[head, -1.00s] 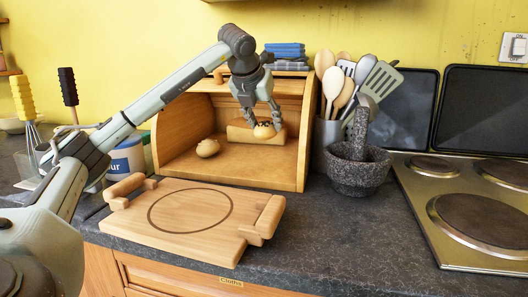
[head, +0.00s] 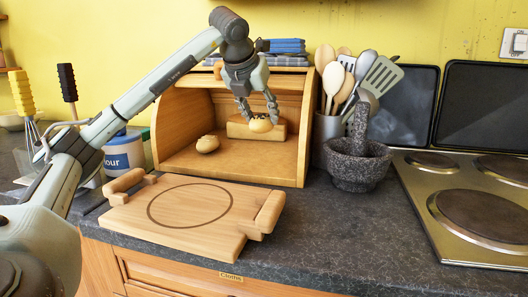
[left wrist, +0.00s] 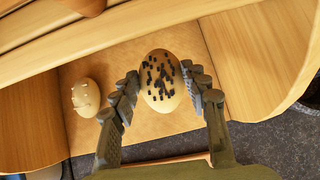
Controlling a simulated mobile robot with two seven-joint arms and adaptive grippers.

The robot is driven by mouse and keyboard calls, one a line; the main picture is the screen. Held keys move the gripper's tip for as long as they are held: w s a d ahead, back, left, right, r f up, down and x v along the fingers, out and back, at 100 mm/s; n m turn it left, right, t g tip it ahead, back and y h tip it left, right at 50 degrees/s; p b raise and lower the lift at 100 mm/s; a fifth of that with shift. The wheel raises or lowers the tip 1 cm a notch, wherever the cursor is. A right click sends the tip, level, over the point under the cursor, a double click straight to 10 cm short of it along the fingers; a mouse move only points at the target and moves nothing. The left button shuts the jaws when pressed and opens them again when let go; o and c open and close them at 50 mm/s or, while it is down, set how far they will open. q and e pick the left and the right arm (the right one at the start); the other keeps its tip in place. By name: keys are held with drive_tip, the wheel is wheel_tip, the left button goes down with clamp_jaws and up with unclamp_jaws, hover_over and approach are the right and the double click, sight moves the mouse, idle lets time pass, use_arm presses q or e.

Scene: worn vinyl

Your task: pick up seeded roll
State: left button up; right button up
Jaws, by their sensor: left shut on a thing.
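The seeded roll (head: 261,125) is tan with dark seeds on top. My left gripper (head: 260,114) is shut on it, at the mouth of the wooden bread box (head: 301,140). In the left wrist view the seeded roll (left wrist: 161,80) sits between the two fingers of the gripper (left wrist: 162,92), one on each side. In the head view it shows in front of a wooden block inside the box; the gap beneath it is hard to judge. My right gripper is not in view.
Another roll, paler on top (head: 207,144), lies on the box floor to the left. A wooden board with handles (head: 190,236) lies in front. A stone mortar (head: 357,167), a utensil pot (head: 327,128) and a hob (head: 480,200) stand right. Folded blue cloths (head: 287,46) lie on the box.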

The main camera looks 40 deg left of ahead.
use_arm(q)
drive_tip(key=shift+s+d+r+b, duration=0.2)
drive_tip(key=shift+s+d, duration=0.3)
drive_tip(key=shift+s, duration=0.7)
drive_tip(key=shift+s+d+r+b, duration=0.15)
drive_tip(key=shift+s+d+b, duration=0.3)
drive_tip(key=shift+s, duration=0.7)
drive_tip(key=shift+s+d+r+b, duration=0.15)
drive_tip(key=shift+s+d, duration=0.45)
drive_tip(key=shift+s, duration=0.6)
drive_tip(key=shift+s+d+r, duration=0.1)
drive_tip(key=shift+s+d, duration=0.25)
drive_tip(key=shift+s, duration=0.45)
drive_tip(key=shift+s+d+r, duration=0.15)
drive_tip(key=shift+s+d, duration=0.2)
drive_tip(key=shift+s, duration=0.5)
drive_tip(key=shift+s+d+r, duration=0.1)
drive_tip(key=shift+s+d, duration=0.25)
drive_tip(key=shift+s, duration=0.45)
